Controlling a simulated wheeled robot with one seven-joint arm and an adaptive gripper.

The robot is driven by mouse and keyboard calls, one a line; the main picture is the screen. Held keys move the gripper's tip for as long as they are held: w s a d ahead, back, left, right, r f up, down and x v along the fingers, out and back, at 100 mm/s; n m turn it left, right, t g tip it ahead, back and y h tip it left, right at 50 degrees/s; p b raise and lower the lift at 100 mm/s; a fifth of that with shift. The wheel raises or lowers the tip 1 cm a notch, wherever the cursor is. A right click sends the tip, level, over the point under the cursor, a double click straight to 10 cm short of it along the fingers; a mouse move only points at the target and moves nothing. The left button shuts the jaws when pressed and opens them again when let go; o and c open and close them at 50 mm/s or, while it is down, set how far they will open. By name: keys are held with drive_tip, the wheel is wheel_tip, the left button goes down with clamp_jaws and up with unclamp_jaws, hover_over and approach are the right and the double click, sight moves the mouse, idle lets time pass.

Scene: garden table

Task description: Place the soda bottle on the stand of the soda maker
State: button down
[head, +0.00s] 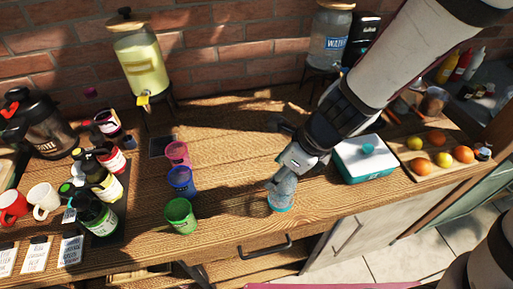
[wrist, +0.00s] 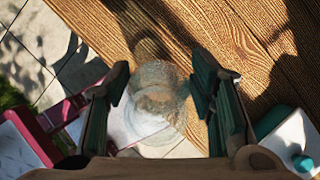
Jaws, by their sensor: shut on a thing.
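The soda bottle (head: 281,200) is clear with a blue base. It is near the front edge of the wooden table, below my gripper (head: 287,175). My gripper is shut on the bottle's upper part. In the wrist view the clear round bottle (wrist: 158,105) shows between the two fingers (wrist: 160,88). I cannot tell whether its base touches the table. A black appliance (head: 364,30) at the back right, partly hidden by my arm and the water dispenser, may be the soda maker; its stand is hidden.
Pink, blue and green cups (head: 180,182) stand left of the bottle. A teal-and-white box (head: 363,162) and a board with fruit (head: 422,166) are on the right. The water dispenser (head: 330,38) and a lemonade dispenser (head: 139,65) stand at the back. The table's middle is clear.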

drive_tip(key=shift+w+a+f+b, duration=0.15)
drive_tip(key=shift+w+b, duration=0.25)
drive_tip(key=shift+b, duration=0.05)
drive_tip(key=shift+w+a+f+b, duration=0.1)
drive_tip(key=shift+w+a+b, duration=0.05)
drive_tip(key=shift+w+b, duration=0.25)
drive_tip(key=w+a+f+b, duration=0.2)
drive_tip(key=w+a+f, duration=0.2)
drive_tip(key=w, duration=0.4)
drive_tip(key=shift+w+a, duration=0.3)
drive_tip(key=shift+a, duration=0.3)
drive_tip(key=shift+f+b, duration=0.2)
drive_tip(key=shift+b, duration=0.1)
drive_tip(key=c, duration=0.9)
unclamp_jaws()
drive_tip(key=shift+c, duration=0.2)
drive_tip(key=shift+o, duration=1.1)
drive_tip(key=shift+r, duration=0.1)
